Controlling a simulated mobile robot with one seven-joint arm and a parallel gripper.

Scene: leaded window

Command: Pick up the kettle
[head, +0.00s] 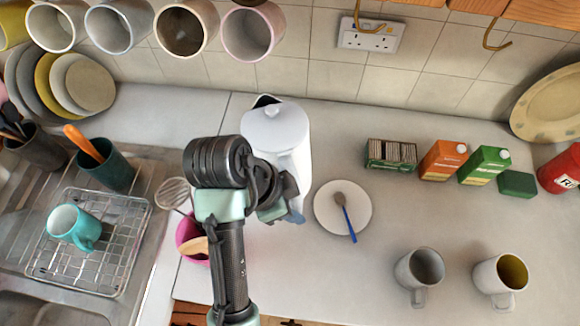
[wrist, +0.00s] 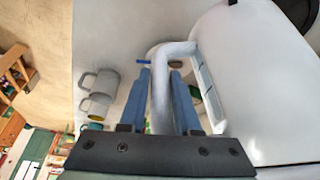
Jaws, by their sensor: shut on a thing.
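The kettle (head: 277,128) is white with a round lid and stands upright on the counter, its lower front partly hidden by my arm. My gripper (head: 292,210) is at the kettle's near side in the head view, its fingers mostly hidden by the wrist. In the wrist view the kettle body (wrist: 250,75) fills the right side. The kettle's white handle (wrist: 162,100) runs between the two blue fingers of my gripper (wrist: 161,90), which are shut on it. I cannot tell whether the kettle's base touches the counter.
A white plate (head: 325,222) with a blue-handled spoon (head: 349,225) lies close to the right of the kettle. A pink cup (head: 186,232) stands left of my arm. Mugs (head: 232,37) hang above the kettle. Cartons (head: 442,162) and two mugs (head: 418,270) stand farther right.

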